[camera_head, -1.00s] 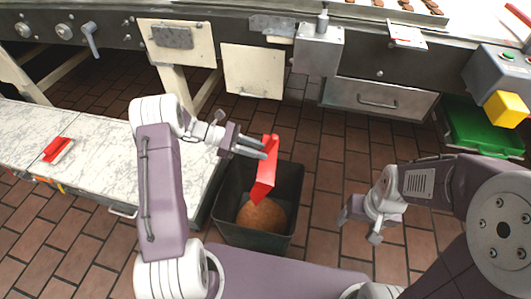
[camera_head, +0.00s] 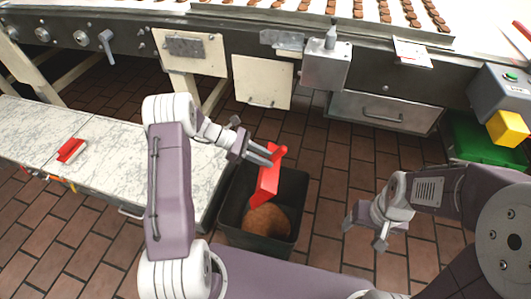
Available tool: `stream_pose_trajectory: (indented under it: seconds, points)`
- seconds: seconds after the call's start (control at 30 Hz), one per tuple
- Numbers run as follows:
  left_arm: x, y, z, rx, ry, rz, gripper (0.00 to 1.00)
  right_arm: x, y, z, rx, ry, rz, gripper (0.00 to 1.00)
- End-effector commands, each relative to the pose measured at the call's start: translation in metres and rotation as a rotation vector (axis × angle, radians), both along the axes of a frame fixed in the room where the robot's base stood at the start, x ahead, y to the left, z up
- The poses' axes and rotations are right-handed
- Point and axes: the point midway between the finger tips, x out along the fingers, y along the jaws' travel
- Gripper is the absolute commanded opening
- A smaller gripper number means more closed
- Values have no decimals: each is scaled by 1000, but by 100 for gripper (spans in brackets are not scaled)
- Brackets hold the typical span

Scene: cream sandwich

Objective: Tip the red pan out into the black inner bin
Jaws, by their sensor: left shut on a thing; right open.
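The red pan (camera_head: 268,187) is held on edge, tilted steeply, over the black inner bin (camera_head: 226,212). My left gripper (camera_head: 272,155) is shut on the pan's upper end. The pan's lower end hangs over the bin's opening. A brown heap (camera_head: 267,220) lies inside the bin, below the pan. I cannot tell whether anything is left in the pan, as its inner face is not clear. My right gripper (camera_head: 362,228) is open and empty, low above the floor to the right of the bin.
A marble-topped bench (camera_head: 110,150) stands left of the bin, with a red-handled tool (camera_head: 71,149) on it. The conveyor (camera_head: 300,22) with rows of brown biscuits runs along the back. A green crate (camera_head: 470,140) is at the right. Tiled floor right of the bin is clear.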

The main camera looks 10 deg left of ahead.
Motion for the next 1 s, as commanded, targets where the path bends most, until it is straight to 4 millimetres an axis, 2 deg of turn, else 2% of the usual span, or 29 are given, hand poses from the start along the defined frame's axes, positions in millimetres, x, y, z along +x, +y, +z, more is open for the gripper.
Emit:
stream_pose_trajectory:
  seconds: [0.03, 0.5, 1.0]
  points:
    - [-1, -2, 20, 46, 6, -4, 0, 0, 0, 28, 0, -1, 0, 71]
    - [-1, -2, 42, 526, 53, -8, 0, 0, 0, 144, 0, 0, 0, 71]
    - [-1, -1, 59, 893, 84, -12, 0, 0, 0, 267, 0, 0, 0, 71]
